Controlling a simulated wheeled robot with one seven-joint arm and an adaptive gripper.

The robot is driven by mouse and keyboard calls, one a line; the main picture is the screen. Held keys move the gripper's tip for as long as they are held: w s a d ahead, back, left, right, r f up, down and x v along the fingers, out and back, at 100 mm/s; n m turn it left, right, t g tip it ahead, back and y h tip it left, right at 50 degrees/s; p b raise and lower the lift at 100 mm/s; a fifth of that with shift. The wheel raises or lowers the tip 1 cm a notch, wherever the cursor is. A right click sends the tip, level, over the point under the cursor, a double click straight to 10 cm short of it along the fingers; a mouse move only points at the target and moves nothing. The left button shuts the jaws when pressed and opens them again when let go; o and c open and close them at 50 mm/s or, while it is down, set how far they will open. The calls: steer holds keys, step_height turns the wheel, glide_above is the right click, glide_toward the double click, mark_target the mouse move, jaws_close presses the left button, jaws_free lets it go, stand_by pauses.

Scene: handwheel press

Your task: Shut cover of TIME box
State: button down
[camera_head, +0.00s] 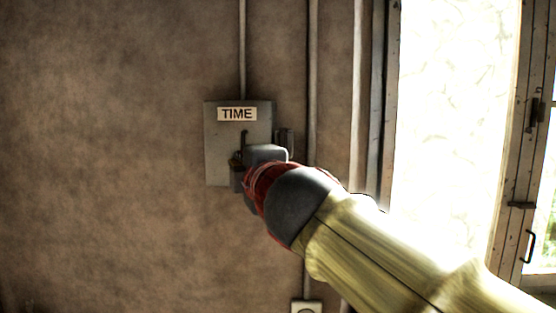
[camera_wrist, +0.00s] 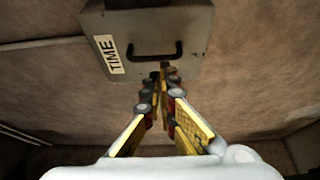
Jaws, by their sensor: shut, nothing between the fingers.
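The TIME box (camera_head: 222,143) is a grey metal box on the wall, with a white TIME label (camera_head: 237,114) near its top. Its front looks flat against the box, but I cannot tell whether a small gap remains at the cover's edge. The wrist view shows the box (camera_wrist: 190,22) at the top, with a dark bar handle (camera_wrist: 155,54) on its front. My gripper (camera_wrist: 165,76) is shut and empty, its fingertips close to the cover near the handle; contact is unclear. In the head view, my wrist hides the box's lower right corner and the fingers.
A small grey fitting (camera_head: 286,140) sits at the box's right side. Conduits (camera_head: 312,60) run vertically on the wall. A bright window (camera_head: 450,100) with a worn frame stands at the right. A small socket (camera_head: 306,307) is low on the wall. The wall left of the box is clear.

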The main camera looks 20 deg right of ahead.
steer(key=s+d+p, duration=0.2)
steer(key=d+p, duration=0.6)
steer(key=p, duration=0.5)
steer(key=shift+s, duration=0.25)
steer(key=shift+f, duration=0.15)
